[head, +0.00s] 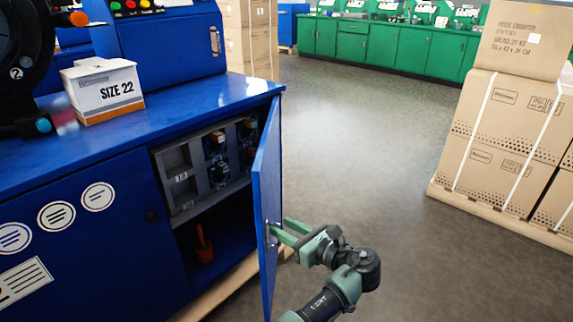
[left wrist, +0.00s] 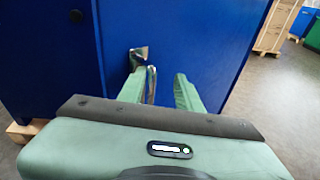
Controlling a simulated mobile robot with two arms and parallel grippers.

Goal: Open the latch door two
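The blue latch door (head: 266,205) of the blue cabinet stands swung wide open, seen nearly edge-on in the head view. Its outer face (left wrist: 200,45) fills much of the left wrist view. A metal latch handle (left wrist: 151,84) sticks out from that face; it also shows in the head view (head: 271,233). My left gripper (head: 283,232) is at the handle on the outer side of the door. In the left wrist view its green fingers (left wrist: 160,90) are apart, with the handle between them, close to the left finger and with a gap to the right one. My right gripper is not in view.
Inside the cabinet are a grey rack (head: 190,178) with several crimpers and an orange-handled tool (head: 204,245) below. Stacked cartons (head: 505,130) stand at right. The grey floor (head: 365,150) between is clear.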

